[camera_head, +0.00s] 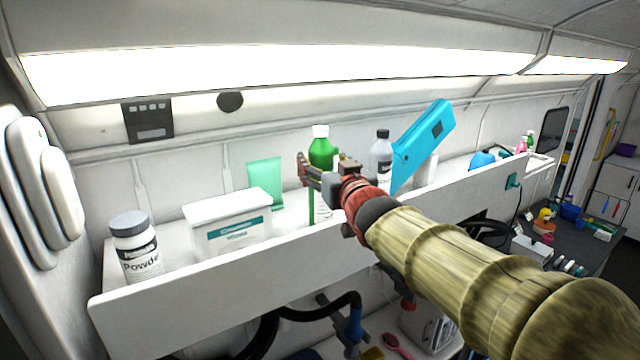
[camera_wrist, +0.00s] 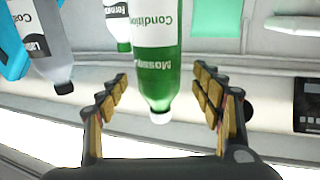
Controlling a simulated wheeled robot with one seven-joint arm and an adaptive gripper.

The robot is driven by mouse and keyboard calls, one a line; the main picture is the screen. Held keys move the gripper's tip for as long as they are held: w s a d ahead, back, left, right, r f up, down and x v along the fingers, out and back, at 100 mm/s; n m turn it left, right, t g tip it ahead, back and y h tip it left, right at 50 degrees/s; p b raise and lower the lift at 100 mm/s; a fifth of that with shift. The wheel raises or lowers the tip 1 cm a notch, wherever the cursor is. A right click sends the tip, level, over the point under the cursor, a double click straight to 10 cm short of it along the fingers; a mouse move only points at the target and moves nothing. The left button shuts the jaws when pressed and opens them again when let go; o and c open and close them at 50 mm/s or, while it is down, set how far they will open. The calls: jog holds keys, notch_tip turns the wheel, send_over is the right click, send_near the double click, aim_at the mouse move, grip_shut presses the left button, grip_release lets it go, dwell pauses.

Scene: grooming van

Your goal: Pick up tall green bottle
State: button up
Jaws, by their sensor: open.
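The tall green bottle (camera_head: 322,152) has a white cap and a white label, and stands upright on the white shelf. My gripper (camera_head: 325,172) is in front of it and hides part of its lower body. In the wrist view the green bottle (camera_wrist: 161,75) appears upside down, cap toward the bottom of the picture. There my open gripper (camera_wrist: 160,83) has one finger on each side of the bottle, with a visible gap on both sides. I cannot tell how deep the bottle sits between the fingers.
A teal tube (camera_head: 265,180), a white box (camera_head: 228,213) and a powder jar (camera_head: 137,250) are left. The shelf's raised front panel (camera_head: 200,293) runs below my arm.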

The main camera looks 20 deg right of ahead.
jog(key=shift+w+p, duration=0.35)
jog(key=shift+w, duration=1.25)
jog(key=shift+c, duration=1)
jog(key=c, duration=1.5)
jog(key=shift+r, duration=0.1)
grip_shut()
